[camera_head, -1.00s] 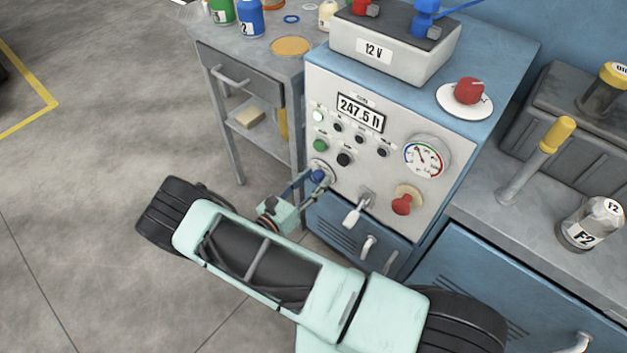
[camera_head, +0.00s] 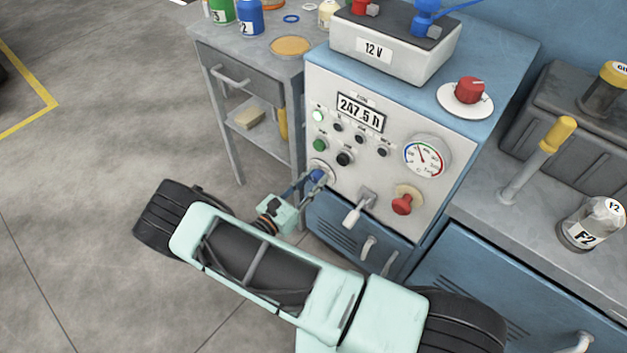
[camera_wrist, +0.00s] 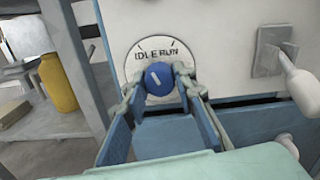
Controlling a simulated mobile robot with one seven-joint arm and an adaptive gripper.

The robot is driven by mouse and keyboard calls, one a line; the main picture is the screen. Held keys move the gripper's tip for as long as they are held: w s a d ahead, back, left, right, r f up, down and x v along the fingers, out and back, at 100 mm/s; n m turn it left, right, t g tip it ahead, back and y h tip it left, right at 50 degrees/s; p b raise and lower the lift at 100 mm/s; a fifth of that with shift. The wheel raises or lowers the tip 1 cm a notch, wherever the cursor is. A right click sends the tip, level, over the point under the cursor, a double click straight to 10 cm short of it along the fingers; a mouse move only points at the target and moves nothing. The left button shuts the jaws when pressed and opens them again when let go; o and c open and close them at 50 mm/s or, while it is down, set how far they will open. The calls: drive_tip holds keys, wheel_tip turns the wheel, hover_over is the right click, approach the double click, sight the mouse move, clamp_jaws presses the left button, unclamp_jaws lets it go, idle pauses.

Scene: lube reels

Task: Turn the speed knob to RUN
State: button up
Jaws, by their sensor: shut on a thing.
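The speed knob (camera_wrist: 160,79) is a blue round knob with a short white mark on its face, on a white dial plate (camera_wrist: 143,50) printed IDLE at left and RUN at right. The mark is slanted; I cannot tell surely which label it points at. In the head view the knob (camera_head: 317,176) sits low on the left of the grey control panel (camera_head: 385,185). My gripper (camera_head: 316,179) reaches it from the front. In the wrist view my gripper (camera_wrist: 157,82) has one finger on each side of the knob, shut on it.
Right of the knob are a white-handled toggle (camera_head: 354,211) and a red mushroom button (camera_head: 403,204). Above are green and black buttons, a display (camera_head: 360,112) and a gauge (camera_head: 425,157). A side table (camera_head: 250,50) stands left, close to the panel.

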drive_tip(key=m, duration=0.5)
drive_tip(key=shift+b, duration=0.4)
drive_tip(key=m, duration=0.5)
drive_tip(key=shift+m, duration=0.4)
drive_tip(key=o, duration=1.2)
drive_tip(key=shift+c, duration=0.2)
drive_tip(key=shift+a, duration=0.1)
drive_tip(key=v, duration=1.2)
